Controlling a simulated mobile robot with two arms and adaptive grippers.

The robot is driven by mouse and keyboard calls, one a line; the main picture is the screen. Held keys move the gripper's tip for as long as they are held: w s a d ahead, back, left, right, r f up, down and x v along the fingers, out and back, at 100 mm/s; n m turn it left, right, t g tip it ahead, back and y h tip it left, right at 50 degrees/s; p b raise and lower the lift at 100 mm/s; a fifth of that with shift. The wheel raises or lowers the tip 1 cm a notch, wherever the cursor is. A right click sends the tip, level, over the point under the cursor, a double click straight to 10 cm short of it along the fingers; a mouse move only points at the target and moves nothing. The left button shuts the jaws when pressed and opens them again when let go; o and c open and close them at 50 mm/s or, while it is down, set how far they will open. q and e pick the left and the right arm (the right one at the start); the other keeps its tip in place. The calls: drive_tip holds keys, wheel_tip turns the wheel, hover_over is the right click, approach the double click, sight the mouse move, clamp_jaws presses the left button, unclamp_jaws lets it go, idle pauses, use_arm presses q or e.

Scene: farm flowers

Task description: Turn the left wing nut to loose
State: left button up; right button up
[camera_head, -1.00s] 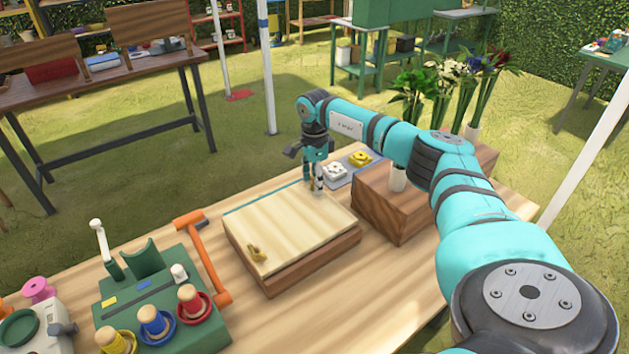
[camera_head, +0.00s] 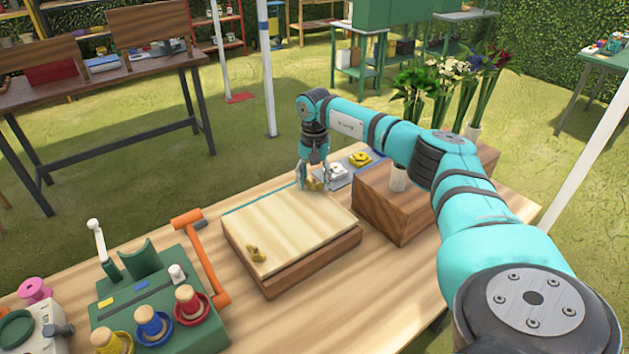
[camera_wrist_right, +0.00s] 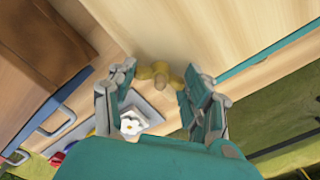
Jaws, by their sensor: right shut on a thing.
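A wooden flower press (camera_head: 290,232) lies on the table, with a pale board on a brown base. A brass wing nut (camera_head: 256,254) sits on its near left part, clear of any gripper. A second brass wing nut (camera_head: 317,186) is at the far corner of the board, partly hidden by my right gripper (camera_head: 313,180). In the right wrist view this nut (camera_wrist_right: 160,73) lies between the fingertips of my right gripper (camera_wrist_right: 158,82), which is shut on it from above. My left gripper is in no view.
A green rack (camera_head: 150,300) with coloured spools and an orange-handled tool (camera_head: 205,260) are to the left.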

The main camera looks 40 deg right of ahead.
drive_tip(key=n, duration=0.5)
drive_tip(key=shift+r+n, duration=0.1)
drive_tip(key=shift+n, duration=0.2)
drive_tip(key=n+b, duration=0.1)
drive_tip(key=n, duration=0.3)
drive_tip(key=shift+n, duration=0.4)
drive_tip(key=o, duration=1.2)
wheel_tip(320, 180, up, 12)
drive_tip(key=shift+f, duration=0.1)
